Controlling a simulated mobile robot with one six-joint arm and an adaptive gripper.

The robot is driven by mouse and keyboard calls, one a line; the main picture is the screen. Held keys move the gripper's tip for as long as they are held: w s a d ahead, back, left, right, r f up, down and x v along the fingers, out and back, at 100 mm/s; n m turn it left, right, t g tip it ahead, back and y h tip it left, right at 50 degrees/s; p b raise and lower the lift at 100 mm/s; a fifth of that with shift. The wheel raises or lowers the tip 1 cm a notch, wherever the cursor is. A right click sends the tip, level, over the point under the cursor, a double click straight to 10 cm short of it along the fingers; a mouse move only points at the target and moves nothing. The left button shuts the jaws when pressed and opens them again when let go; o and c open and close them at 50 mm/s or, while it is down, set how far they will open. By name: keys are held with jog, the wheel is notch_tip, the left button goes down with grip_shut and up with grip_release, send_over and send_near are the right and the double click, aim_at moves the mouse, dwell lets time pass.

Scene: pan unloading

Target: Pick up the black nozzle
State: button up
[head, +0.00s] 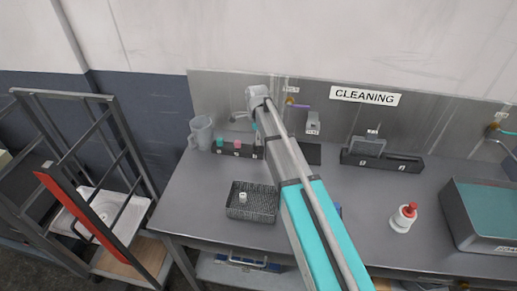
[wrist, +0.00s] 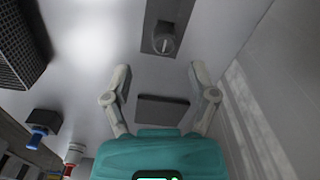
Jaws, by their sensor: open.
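In the wrist view, a dark grey round piece (wrist: 165,40), which looks like the black nozzle, stands at the end of a dark rack (wrist: 153,14). My gripper (wrist: 163,82) is open and empty, its two fingers wide apart. The round piece lies beyond the fingertips in the picture, apart from them. In the head view, the rack (head: 226,150) lies near the back wall, with a teal nozzle (head: 220,142) and a pink nozzle (head: 237,145). My gripper (head: 258,92) is above it, and its fingers cannot be made out there. My arm hides part of the rack's right end.
A wire basket (head: 250,214) holding a small pale piece is in front of the rack. A clear jug (head: 201,130) stands left. A white bottle with red top (head: 403,218) and grey bin (head: 482,229) are right.

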aim_at(256, 149)
jog(key=shift+f, duration=0.1)
jog(key=f+b, duration=0.3)
jog(key=shift+w+a+f, duration=0.15)
jog(key=shift+a+f, duration=0.05)
jog(key=shift+a, duration=0.2)
jog(key=shift+f+b, duration=0.85)
jog(key=shift+b, duration=0.3)
grip_shut()
